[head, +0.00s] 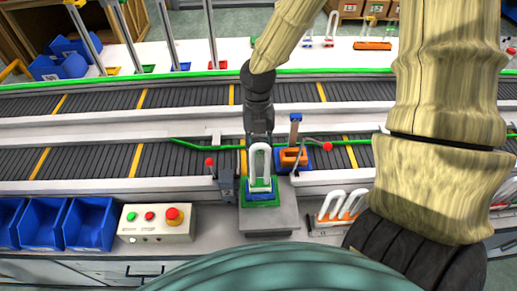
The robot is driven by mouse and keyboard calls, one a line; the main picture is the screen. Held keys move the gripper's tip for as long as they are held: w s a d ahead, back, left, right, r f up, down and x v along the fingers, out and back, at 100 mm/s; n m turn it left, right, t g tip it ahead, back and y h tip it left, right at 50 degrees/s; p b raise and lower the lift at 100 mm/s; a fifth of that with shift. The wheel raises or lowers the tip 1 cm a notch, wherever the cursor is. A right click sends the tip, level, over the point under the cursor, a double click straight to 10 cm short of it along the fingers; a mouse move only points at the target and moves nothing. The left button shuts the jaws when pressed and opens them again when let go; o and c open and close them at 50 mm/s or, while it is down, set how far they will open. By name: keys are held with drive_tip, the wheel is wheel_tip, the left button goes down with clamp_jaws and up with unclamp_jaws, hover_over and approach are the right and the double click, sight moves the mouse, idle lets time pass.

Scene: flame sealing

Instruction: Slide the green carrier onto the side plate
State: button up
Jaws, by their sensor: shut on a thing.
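The green carrier (260,203) is a low green base with a blue insert and an upright white loop (260,158). It sits on the grey side plate (268,222) in front of the lower conveyor, towards the plate's far end. The near part of the plate is bare. My dark gripper (259,138) points down from behind, with its fingertips at the top of the white loop. It is shut on the loop; the exact contact is partly hidden.
An orange piece on a blue base (293,158) stands just right on the conveyor (90,162). Green rails with red knobs (327,147) flank it. A grey-blue post (227,186) stands close left of the carrier. A button box (157,223) and blue bins (88,222) are at left.

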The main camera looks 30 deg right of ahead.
sight(260, 144)
drive_tip(key=shift+s+a, duration=0.5)
drive_tip(key=shift+s, duration=0.3)
drive_tip(key=shift+s+a, duration=0.45)
drive_tip(key=shift+s, duration=0.35)
drive_tip(key=shift+s+a, duration=0.5)
drive_tip(key=shift+s, duration=0.3)
drive_tip(key=o, duration=1.1)
drive_tip(key=shift+r, duration=0.1)
drive_tip(key=p+v, duration=0.2)
drive_tip(key=s+p+v, duration=0.1)
drive_tip(key=p+v, duration=0.3)
drive_tip(key=p, duration=0.1)
drive_tip(key=shift+s+a+r, duration=0.15)
drive_tip(key=shift+a+r, duration=0.15)
drive_tip(key=shift+a, duration=0.1)
drive_tip(key=shift+s+p+v, duration=0.25)
drive_tip(key=shift+p+v, duration=0.35)
drive_tip(key=shift+v, duration=0.55)
drive_tip(key=shift+a+r, duration=0.15)
drive_tip(key=shift+r, duration=1.45)
drive_tip(key=shift+f, duration=0.1)
